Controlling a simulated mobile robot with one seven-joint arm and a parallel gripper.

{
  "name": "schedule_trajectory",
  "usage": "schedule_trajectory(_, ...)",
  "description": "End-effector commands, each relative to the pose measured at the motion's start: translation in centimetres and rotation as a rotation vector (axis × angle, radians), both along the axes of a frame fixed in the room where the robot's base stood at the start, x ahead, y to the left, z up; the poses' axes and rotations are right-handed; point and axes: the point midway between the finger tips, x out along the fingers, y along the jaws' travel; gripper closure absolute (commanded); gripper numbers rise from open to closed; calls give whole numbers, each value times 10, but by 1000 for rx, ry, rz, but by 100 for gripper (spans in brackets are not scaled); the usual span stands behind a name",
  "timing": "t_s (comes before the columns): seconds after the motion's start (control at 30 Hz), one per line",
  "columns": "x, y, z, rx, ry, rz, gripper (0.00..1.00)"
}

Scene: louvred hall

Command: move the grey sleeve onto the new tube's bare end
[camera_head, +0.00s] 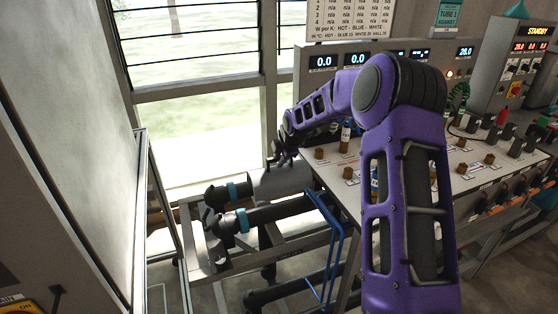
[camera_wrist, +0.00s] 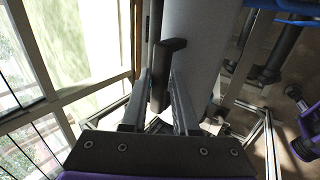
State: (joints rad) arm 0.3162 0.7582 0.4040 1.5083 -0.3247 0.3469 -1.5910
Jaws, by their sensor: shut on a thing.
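The grey sleeve (camera_head: 283,181) is a light grey cylinder lying along the rear of two dark tubes on the rack by the window. A teal band (camera_head: 238,190) shows on the dark end to its left. The front dark tube (camera_head: 280,211) runs parallel, with its own teal band, and is uncovered. Which tube is the new one I cannot tell. My gripper (camera_head: 279,158) is above the sleeve. In the wrist view, its fingers (camera_wrist: 161,84) are shut on a dark handle (camera_wrist: 166,62) beside the sleeve (camera_wrist: 200,45). The tube inside the sleeve is hidden.
A control bench (camera_head: 430,165) with brown knobs and displays stands close on the right. A blue bent rod (camera_head: 335,250) rises in front of the rack (camera_head: 205,262). A large pale panel (camera_head: 75,150) stands at left. Windows are behind.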

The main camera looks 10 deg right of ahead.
Motion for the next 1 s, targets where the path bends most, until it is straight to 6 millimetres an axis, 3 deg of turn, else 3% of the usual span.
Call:
schedule_trajectory(0.5,0,0,-66,0,0,0,100)
schedule_trajectory(1.0,-1,0,-83,-3,23,2,100)
